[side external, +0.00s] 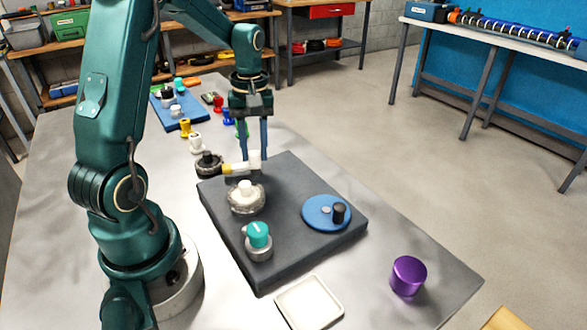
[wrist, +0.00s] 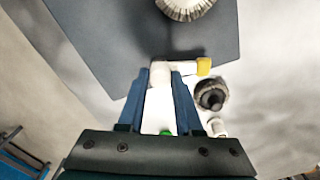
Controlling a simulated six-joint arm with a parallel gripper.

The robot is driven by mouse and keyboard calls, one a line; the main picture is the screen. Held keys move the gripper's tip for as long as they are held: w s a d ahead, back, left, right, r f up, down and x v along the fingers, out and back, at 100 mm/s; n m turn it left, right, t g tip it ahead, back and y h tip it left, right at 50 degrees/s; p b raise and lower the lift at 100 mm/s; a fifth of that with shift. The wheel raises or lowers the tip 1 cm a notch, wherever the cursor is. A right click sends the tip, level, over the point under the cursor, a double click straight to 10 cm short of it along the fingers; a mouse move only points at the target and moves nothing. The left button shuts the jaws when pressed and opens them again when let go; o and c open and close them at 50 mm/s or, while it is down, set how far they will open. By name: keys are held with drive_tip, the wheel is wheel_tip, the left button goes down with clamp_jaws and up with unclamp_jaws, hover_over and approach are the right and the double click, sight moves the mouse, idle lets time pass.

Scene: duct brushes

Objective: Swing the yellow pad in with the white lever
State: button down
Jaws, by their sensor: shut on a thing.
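The white lever (side external: 254,160) stands upright near the far corner of the dark grey block (side external: 290,235). My gripper (side external: 255,153) points down with its fingers on either side of the lever; in the wrist view my gripper (wrist: 161,75) is shut on the white lever (wrist: 159,97). The yellow pad (side external: 228,168) sits at the end of a short white arm that reaches left from the lever's foot. In the wrist view the yellow pad (wrist: 204,66) lies right of the fingers, past the block's edge. The fingers partly hide the lever.
A bristle brush with a white knob (side external: 246,197) sits on the block near the pad. A teal-topped knob (side external: 258,236) and a blue disc (side external: 318,211) are also on it. A dark round brush (side external: 208,164) stands just off the block. A purple cylinder (side external: 408,275) and white tray (side external: 309,303) are in front.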

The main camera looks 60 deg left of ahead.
drive_tip(key=shift+n, duration=0.3)
idle(0.4)
drive_tip(key=n, duration=1.3)
idle(0.5)
drive_tip(key=c, duration=0.6)
unclamp_jaws()
